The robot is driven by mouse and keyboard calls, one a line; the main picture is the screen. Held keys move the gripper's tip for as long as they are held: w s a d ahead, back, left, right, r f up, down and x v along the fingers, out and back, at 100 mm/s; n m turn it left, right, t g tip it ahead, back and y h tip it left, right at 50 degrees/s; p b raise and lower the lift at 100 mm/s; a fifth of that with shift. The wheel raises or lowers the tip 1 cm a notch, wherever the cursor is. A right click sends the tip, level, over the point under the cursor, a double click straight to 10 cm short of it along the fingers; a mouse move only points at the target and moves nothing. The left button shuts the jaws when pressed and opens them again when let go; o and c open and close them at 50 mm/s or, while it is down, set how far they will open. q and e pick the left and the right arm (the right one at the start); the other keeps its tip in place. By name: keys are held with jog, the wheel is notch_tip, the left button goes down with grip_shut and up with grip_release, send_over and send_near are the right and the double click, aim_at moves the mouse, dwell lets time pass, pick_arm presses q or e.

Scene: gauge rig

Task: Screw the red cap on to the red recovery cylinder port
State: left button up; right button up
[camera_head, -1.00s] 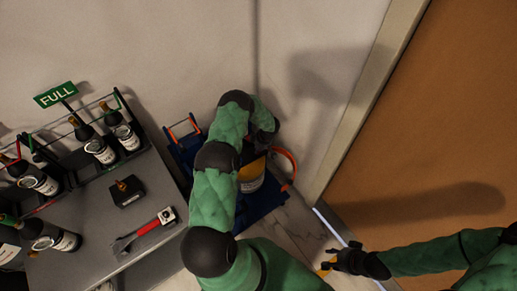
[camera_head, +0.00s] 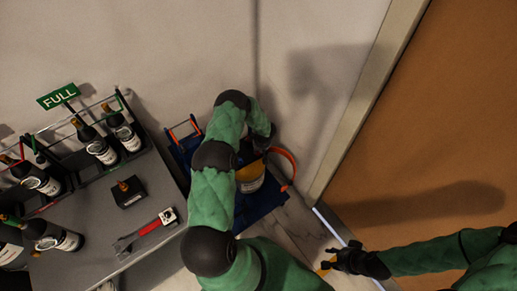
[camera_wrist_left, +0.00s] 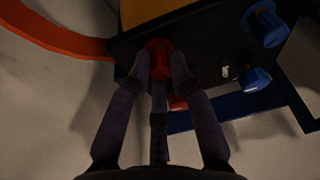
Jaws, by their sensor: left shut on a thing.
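In the left wrist view, the fingers of my left gripper (camera_wrist_left: 159,72) are shut on a red cap-like piece (camera_wrist_left: 158,50) at the edge of a dark body (camera_wrist_left: 205,50). I cannot tell whether this piece is the loose cap or seated on a port. A second red piece (camera_wrist_left: 177,102) shows just beyond the fingers, partly hidden. In the head view, my left arm covers the gripper and most of the rig. A yellow cylinder (camera_head: 250,182) with a pale label shows beside the arm.
Two blue knobs (camera_wrist_left: 264,22) (camera_wrist_left: 256,80) sit right of my fingers. An orange hose (camera_wrist_left: 50,38) curves at upper left. A blue frame (camera_head: 262,204) surrounds the cylinder. The grey bench (camera_head: 95,215) at left holds bottles, a black box (camera_head: 128,191) and a red-handled tool (camera_head: 150,228).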

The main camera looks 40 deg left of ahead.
pick_arm(q)
jog(key=shift+w+r, duration=0.1)
jog(key=shift+w, duration=0.05)
jog(key=m+t+p, duration=0.1)
jog(key=m, duration=0.2)
jog(key=shift+r, duration=0.1)
jog(key=shift+w+a+m+h, duration=0.1)
jog(key=shift+m+h, duration=0.2)
jog(key=shift+m, duration=1)
jog(key=m+p, duration=0.1)
jog(key=m, duration=0.2)
jog(key=shift+t+h+p, duration=0.3)
jog(key=shift+t, duration=0.1)
jog(key=shift+m, duration=1.1)
